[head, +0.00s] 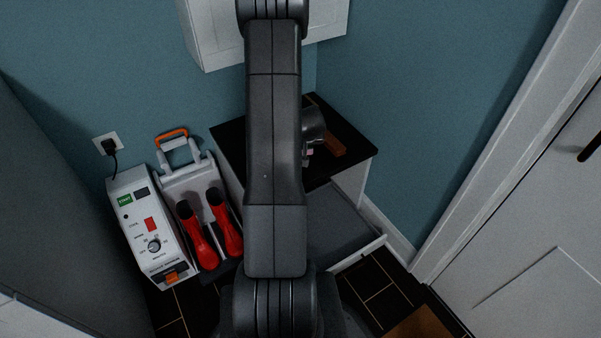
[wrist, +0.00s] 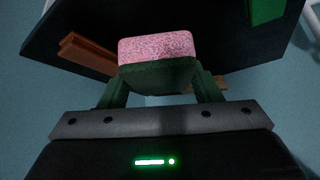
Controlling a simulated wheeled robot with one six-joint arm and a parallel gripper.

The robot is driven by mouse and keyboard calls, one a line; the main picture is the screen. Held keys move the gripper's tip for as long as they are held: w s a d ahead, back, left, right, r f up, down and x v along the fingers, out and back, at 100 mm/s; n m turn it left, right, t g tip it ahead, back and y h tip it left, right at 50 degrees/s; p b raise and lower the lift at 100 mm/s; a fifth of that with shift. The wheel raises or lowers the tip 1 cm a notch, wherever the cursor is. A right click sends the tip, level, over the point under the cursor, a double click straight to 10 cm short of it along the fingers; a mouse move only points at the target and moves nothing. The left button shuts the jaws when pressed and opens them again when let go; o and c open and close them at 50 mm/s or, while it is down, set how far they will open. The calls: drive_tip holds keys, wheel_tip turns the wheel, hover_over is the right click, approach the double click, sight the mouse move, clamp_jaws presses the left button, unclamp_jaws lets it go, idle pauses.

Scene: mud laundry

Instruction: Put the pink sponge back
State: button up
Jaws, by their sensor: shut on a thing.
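The pink sponge (wrist: 155,46) has a speckled pink face and a dark green layer. In the wrist view it sits between the two fingers of my gripper (wrist: 158,78), which is shut on it. In the head view my arm hides most of the gripper, and only a small pinkish patch of the sponge (head: 310,153) shows beside the arm. The sponge is over or near the black top of a small cabinet (head: 232,135); I cannot tell whether it touches the top.
A brown wooden piece (head: 331,146) lies on the black top, beside the gripper. A drawer (head: 345,225) stands open below. A white machine (head: 146,225) and a rack with red boot-like items (head: 229,235) stand left. A green object (wrist: 265,10) shows in the wrist view.

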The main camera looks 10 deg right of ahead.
drive_tip(key=shift+s+a+n+t+b, duration=0.25)
drive_tip(key=shift+n+t+b, duration=0.15)
drive_tip(key=shift+t+b, duration=0.1)
wheel_tip(320, 180, down, 10)
drive_tip(key=b, duration=0.3)
drive_tip(key=shift+r, duration=0.15)
drive_tip(key=shift+f+b, duration=0.25)
drive_tip(key=shift+b, duration=0.1)
drive_tip(key=o, duration=1.3)
drive_tip(key=shift+r, duration=0.1)
drive_tip(key=shift+r+p, duration=0.25)
drive_tip(key=shift+p, duration=0.05)
drive_tip(key=p+v, duration=0.1)
drive_tip(key=v, duration=0.5)
drive_tip(key=p+v, duration=0.1)
drive_tip(key=v, duration=0.5)
drive_tip(key=shift+d+f+p, duration=0.1)
drive_tip(key=shift+d+p, duration=0.15)
drive_tip(key=shift+p, duration=0.05)
